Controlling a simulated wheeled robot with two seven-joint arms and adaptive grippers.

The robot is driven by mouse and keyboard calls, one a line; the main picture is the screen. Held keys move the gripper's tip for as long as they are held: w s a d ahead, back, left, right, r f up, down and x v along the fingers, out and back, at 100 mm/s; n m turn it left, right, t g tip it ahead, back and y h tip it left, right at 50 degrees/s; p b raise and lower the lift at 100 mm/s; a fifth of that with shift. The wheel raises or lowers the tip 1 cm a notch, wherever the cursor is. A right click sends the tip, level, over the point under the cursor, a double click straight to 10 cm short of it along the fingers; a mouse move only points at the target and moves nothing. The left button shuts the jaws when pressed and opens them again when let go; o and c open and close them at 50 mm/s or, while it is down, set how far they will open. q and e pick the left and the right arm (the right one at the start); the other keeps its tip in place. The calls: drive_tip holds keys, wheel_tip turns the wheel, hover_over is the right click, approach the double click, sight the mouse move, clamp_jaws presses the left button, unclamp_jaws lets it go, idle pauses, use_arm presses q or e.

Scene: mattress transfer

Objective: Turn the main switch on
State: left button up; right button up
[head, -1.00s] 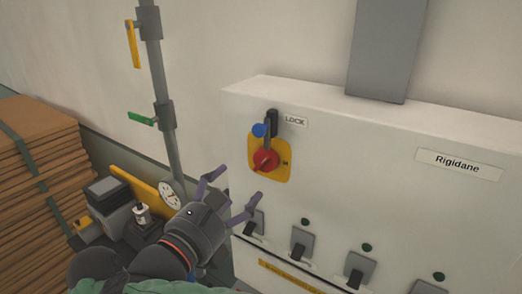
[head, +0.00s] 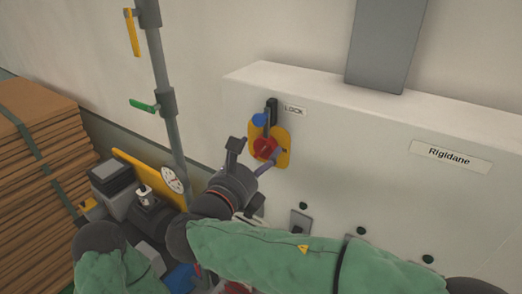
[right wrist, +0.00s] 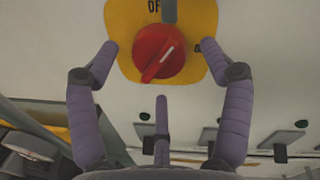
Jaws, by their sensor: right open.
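The main switch is a red rotary knob (head: 264,148) on a yellow plate (head: 283,158), on the front of a white cabinet under a "LOCK" label. In the right wrist view the knob (right wrist: 158,50) has a slanted grip bar with a white line, and the plate (right wrist: 205,25) shows part of "OF" at its top. My right gripper (head: 258,152) is open at the knob. In the right wrist view its purple fingers stand left, right and below the knob, with gaps. Contact cannot be told. My left gripper is not in view.
A blue piece (head: 260,120) and a black handle (head: 272,106) sit just above the knob. A grey pipe (head: 166,110) with yellow and green levers and a gauge (head: 173,180) stand left. Stacked brown boards (head: 40,160) are at far left.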

drive_tip(key=shift+x, duration=0.9)
drive_tip(key=c, duration=1.2)
drive_tip(key=shift+f, duration=0.1)
